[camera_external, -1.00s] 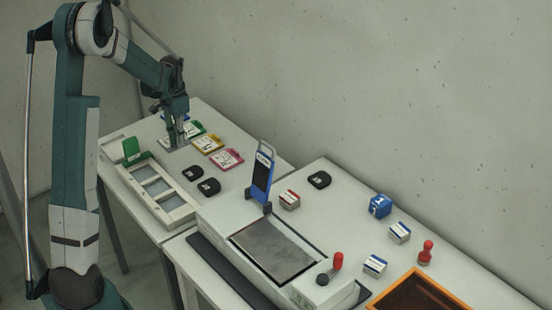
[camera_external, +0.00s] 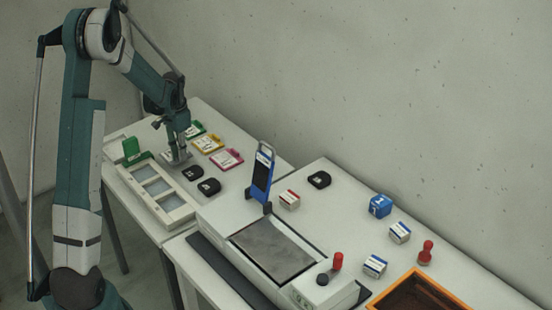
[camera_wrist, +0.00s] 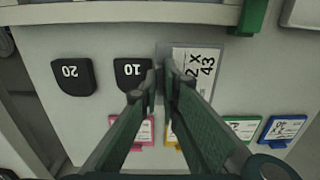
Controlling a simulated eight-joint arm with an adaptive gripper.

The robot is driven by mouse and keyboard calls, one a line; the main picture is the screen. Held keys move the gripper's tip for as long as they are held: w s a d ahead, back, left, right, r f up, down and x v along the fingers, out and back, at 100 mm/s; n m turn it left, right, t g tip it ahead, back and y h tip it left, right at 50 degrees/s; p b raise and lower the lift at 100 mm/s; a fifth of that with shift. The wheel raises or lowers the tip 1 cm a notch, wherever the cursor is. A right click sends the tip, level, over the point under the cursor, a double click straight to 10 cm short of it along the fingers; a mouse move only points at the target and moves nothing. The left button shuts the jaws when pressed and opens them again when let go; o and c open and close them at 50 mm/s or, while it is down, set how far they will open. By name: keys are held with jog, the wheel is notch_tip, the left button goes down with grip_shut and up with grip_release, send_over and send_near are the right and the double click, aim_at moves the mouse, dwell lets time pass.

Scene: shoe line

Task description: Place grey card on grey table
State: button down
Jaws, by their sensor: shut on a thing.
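The grey card (camera_wrist: 196,66) has a white label with large print. My gripper (camera_wrist: 165,82) is shut on its edge in the wrist view. In the outside view the card (camera_external: 177,160) is partly hidden under my gripper (camera_external: 181,152), low over the left light-grey table (camera_external: 219,122). I cannot tell whether the card touches that surface. A dark grey flat plate (camera_external: 272,250) is set in the machine on the right table (camera_external: 335,180).
Two black blocks, marked 20 (camera_wrist: 74,77) and 10 (camera_wrist: 131,72), lie beside the card. Yellow (camera_external: 208,143) and pink (camera_external: 227,159) cards lie behind. A tray with windows (camera_external: 158,190) lines the front edge. A blue upright device (camera_external: 261,178) stands by the plate.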

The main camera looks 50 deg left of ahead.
jog(key=shift+f, duration=1.85)
jog(key=shift+f+b, duration=0.2)
jog(key=shift+b, duration=0.2)
jog(key=c, duration=2.6)
grip_release()
jog(key=shift+r, duration=0.15)
notch_tip(320, 180, up, 12)
jog(key=shift+r+p, duration=0.1)
jog(key=shift+p, duration=0.7)
jog(key=shift+d, duration=0.1)
